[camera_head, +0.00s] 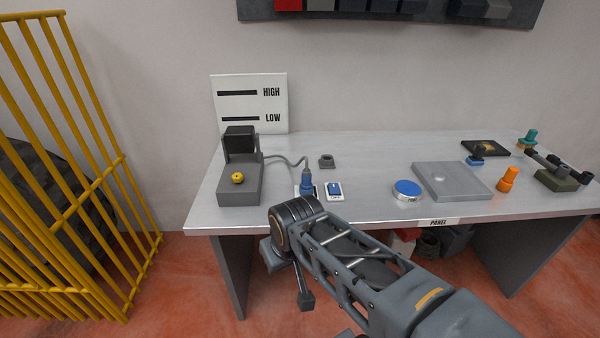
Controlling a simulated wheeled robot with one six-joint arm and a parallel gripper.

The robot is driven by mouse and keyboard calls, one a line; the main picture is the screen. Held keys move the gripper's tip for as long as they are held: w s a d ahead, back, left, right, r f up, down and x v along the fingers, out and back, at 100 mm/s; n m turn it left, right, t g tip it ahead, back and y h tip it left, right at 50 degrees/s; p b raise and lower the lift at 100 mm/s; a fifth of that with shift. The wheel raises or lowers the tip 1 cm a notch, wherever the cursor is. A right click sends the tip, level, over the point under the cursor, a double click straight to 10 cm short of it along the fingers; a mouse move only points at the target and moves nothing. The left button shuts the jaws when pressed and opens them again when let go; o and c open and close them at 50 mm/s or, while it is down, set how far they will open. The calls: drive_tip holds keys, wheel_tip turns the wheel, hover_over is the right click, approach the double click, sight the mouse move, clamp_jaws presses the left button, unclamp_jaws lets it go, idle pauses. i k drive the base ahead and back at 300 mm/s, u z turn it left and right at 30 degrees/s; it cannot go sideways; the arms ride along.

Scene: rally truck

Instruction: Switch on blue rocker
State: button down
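The blue rocker (334,187) is a small blue switch on a white plate, near the front edge of the grey table. The plate has small lettering that I cannot read. Whether the rocker is on or off is too small to tell. My gripper (304,298) shows only in part, below the table's front edge and under the big round joint of my arm. It is lower than the rocker and apart from it. My arm hides most of the gripper, so its opening does not show.
A blue plug (306,181) with a cable stands just left of the rocker. A grey box with a yellow knob (238,178) is further left. A round blue button (407,188) and a grey plate (452,181) are right. A yellow cage (75,160) stands left of the table.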

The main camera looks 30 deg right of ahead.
sight(334, 189)
drive_tip(key=z, duration=0.15)
drive_tip(key=i, duration=0.9)
drive_tip(key=z, duration=0.45)
